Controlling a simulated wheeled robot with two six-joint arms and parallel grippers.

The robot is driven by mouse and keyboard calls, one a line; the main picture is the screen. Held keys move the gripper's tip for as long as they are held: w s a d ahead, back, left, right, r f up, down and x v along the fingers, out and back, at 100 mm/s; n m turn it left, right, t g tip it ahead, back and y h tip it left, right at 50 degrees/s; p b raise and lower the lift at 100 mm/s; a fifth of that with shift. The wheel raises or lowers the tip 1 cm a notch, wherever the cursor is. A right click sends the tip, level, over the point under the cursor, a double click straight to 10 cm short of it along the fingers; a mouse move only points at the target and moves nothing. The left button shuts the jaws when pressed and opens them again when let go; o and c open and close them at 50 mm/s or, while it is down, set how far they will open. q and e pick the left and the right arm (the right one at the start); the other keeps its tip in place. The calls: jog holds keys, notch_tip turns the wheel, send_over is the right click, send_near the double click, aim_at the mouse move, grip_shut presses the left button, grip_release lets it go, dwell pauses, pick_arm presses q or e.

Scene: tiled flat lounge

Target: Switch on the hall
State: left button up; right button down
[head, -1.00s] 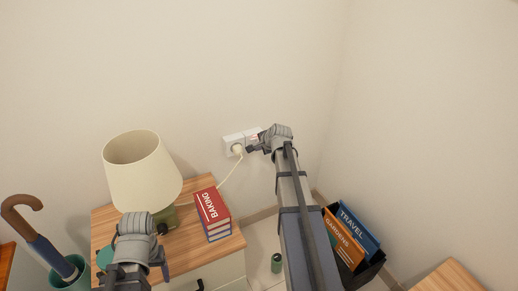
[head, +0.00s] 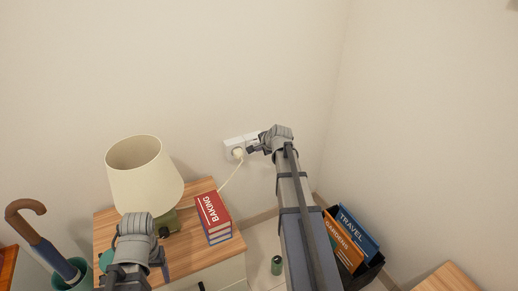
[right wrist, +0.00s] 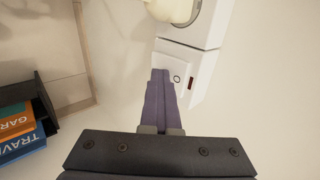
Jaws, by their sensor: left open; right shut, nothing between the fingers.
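A white wall socket unit (head: 230,144) is on the back wall, with a white plug (head: 238,153) in it and a cord running down behind the books. In the right wrist view the unit's switch part (right wrist: 172,62) shows a small ring mark and a dark red strip. My right gripper (head: 252,148) is shut and empty at the unit's right end. Its fingertips (right wrist: 160,72) overlap the switch part; I cannot tell whether they touch it. A lamp (head: 145,175) with a cream shade stands on the cabinet, with no clear glow. My left gripper (head: 163,250) is open in front of it.
Red and blue books (head: 213,217) lie on the wooden cabinet top (head: 190,258). An umbrella (head: 45,245) stands in a green holder at left. A dark box of books (head: 343,240) and a small green can (head: 277,265) are on the floor.

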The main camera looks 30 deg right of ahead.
jog(key=s+f+p+v, duration=0.1)
jog(key=s+p+v, duration=0.1)
jog(key=p+v, duration=0.5)
jog(key=v, duration=0.5)
jog(key=shift+s+p, duration=0.35)
jog(key=shift+a, duration=0.1)
jog(key=shift+s+f+b, duration=0.15)
jog(key=shift+f+b, duration=0.55)
jog(key=shift+f, duration=0.05)
